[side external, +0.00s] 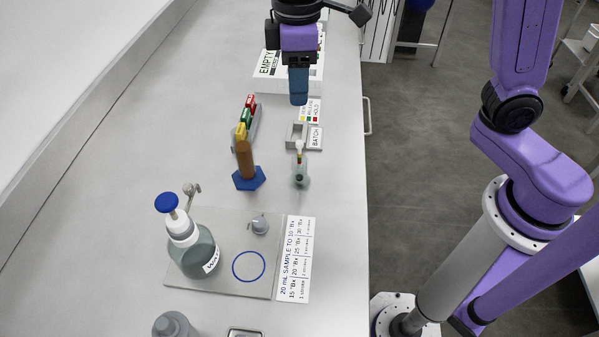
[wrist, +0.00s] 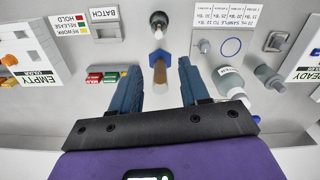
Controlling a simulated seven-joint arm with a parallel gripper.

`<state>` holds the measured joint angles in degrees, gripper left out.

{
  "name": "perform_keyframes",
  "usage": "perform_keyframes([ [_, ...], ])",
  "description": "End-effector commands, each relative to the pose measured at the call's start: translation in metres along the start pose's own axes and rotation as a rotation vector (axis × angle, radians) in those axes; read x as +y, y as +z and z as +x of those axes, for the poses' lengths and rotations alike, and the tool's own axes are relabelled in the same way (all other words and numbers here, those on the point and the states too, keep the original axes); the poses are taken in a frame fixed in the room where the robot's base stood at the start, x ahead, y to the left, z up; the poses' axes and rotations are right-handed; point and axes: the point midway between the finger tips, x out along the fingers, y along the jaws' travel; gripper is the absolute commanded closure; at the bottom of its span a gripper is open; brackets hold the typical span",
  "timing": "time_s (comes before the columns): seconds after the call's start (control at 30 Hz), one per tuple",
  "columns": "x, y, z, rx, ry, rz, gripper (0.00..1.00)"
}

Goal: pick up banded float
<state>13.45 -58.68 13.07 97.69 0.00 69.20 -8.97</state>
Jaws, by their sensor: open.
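The banded float (side external: 299,147) appears as a slim white-tipped stem with a coloured band, standing upright in a small clear jar (side external: 300,178) right of the blue hexagonal base. In the wrist view its pale tip (wrist: 158,33) shows at the top centre, over the dark jar mouth (wrist: 159,19). My gripper (side external: 299,98) is open and empty, its blue fingers pointing down above the counter, behind the float in the side view. In the wrist view the gripper (wrist: 159,66) has its fingers wide apart, with the float beyond their tips. The float's lower part is hard to make out.
A brown cylinder (side external: 245,160) on a blue hexagonal base (side external: 249,180) stands close left of the float. A grey BATCH holder (side external: 297,134), coloured blocks (side external: 248,110) and the EMPTY tray (side external: 270,84) lie behind. A pump bottle (side external: 194,250) stands on a grey mat (side external: 225,288) in front.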

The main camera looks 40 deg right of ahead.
Motion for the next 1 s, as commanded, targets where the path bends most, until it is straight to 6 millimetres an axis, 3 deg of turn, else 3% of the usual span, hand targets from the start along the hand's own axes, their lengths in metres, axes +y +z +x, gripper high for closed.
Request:
perform_keyframes([
  [0.5,0.0,0.002,0.094,-0.005,-0.001,0.001,0.55],
  [0.83,0.001,0.002,0.118,-0.003,0.0,0.001,0.55],
  [1.0,0.002,0.004,0.143,-0.004,-0.001,0.001,0.55],
])
